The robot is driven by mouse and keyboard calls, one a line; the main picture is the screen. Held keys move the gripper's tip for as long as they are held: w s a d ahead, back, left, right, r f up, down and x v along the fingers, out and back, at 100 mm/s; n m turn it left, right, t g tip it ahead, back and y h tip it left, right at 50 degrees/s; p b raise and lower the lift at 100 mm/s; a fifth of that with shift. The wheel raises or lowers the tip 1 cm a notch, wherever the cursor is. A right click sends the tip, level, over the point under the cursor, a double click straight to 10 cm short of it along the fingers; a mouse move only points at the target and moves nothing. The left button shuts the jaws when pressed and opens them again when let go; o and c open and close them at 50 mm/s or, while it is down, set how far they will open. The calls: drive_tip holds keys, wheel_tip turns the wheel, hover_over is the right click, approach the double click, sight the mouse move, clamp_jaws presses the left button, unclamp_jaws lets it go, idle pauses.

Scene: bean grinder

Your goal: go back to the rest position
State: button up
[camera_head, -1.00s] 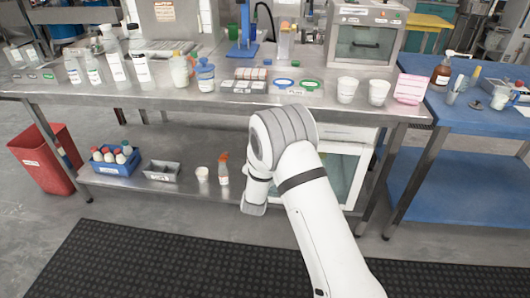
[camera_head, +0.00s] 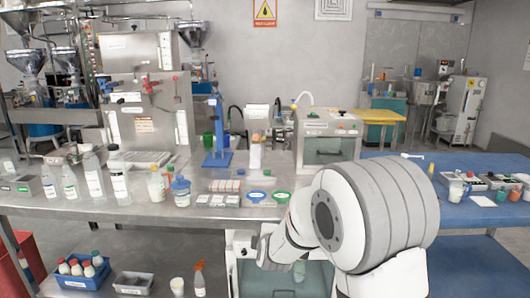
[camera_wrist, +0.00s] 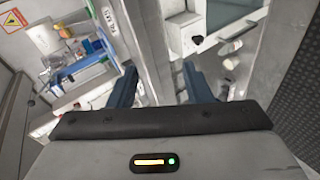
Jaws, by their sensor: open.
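My gripper (camera_wrist: 159,75) shows in the wrist view with its two dark fingers apart and nothing between them. In the head view my white arm reaches up in front of the steel bench (camera_head: 110,212), right of the middle. My wrist end points down and left before the bench's front edge, and the fingers cannot be made out there. Beyond the fingers the wrist view shows the bench's edge and lower shelf area, tilted.
Bottles (camera_head: 93,177), a blue stand (camera_head: 217,135) and blue and green rings stand on the bench. A blue table (camera_head: 465,210) is on the right. The lower shelf holds a blue crate (camera_head: 83,275) and a grey tray (camera_head: 132,284).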

drive_tip(key=s+d+r+m+g+p, duration=0.3)
drive_tip(key=s+d+r+m, duration=0.2)
drive_tip(key=s, duration=0.6)
drive_tip(key=s+d+r+m+g+h+p, duration=0.1)
drive_tip(key=s+d+r+m+g+p, duration=0.2)
drive_tip(key=s, duration=0.8)
drive_tip(key=s+d+r+m+g+p, duration=0.3)
drive_tip(key=s+d+r+m, duration=0.4)
drive_tip(key=s, duration=0.4)
drive_tip(key=shift+s+d+r+m+h+p, duration=0.2)
drive_tip(key=shift+s+r+m+h+p, duration=0.2)
drive_tip(key=shift+r+m, duration=0.6)
drive_tip(key=shift+f, duration=0.1)
drive_tip(key=shift+c, duration=0.3)
